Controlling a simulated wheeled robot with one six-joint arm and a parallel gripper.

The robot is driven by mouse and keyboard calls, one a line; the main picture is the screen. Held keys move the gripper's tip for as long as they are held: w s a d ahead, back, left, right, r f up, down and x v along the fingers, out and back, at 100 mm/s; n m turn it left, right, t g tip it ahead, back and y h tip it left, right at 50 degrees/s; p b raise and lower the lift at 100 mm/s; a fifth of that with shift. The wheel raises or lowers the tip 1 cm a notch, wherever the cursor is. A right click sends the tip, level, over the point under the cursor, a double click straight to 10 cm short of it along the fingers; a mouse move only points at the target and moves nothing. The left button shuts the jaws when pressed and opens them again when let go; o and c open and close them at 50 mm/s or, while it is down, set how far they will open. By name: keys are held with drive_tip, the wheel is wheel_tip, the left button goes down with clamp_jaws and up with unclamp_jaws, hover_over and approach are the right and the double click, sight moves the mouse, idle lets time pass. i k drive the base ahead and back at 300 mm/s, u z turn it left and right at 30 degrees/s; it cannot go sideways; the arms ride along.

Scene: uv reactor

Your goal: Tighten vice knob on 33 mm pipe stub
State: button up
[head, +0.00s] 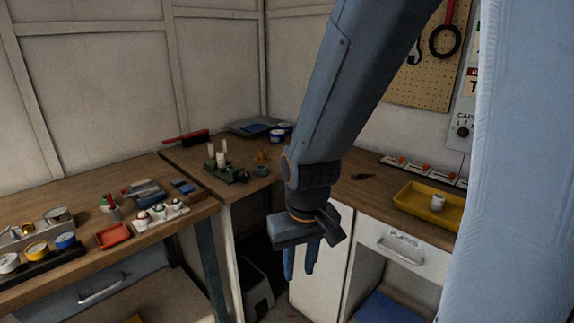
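A small dark green fixture (232,176), which looks like the vice, sits on the wooden bench near the back corner. Pale upright cylinders (221,160) stand at it; I cannot tell which is the 33 mm pipe stub or whether one is clamped. The knob is too small to make out. My gripper (300,266) hangs pointing down in front of the bench, to the right of the fixture in the picture and apart from it. Its two blue fingers are spread with a gap and nothing between them.
A yellow tray (410,207) with a white cylinder (438,201) stands on the right bench. The left bench holds a red tray (113,236), egg-cup-like holders and several tins. A drawer (403,250) is below the yellow tray. My arm covers part of the bench.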

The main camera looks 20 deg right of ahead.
sight(243, 177)
drive_tip(key=z, duration=0.3)
drive_tip(key=i, duration=1.25)
drive_tip(key=u, duration=0.55)
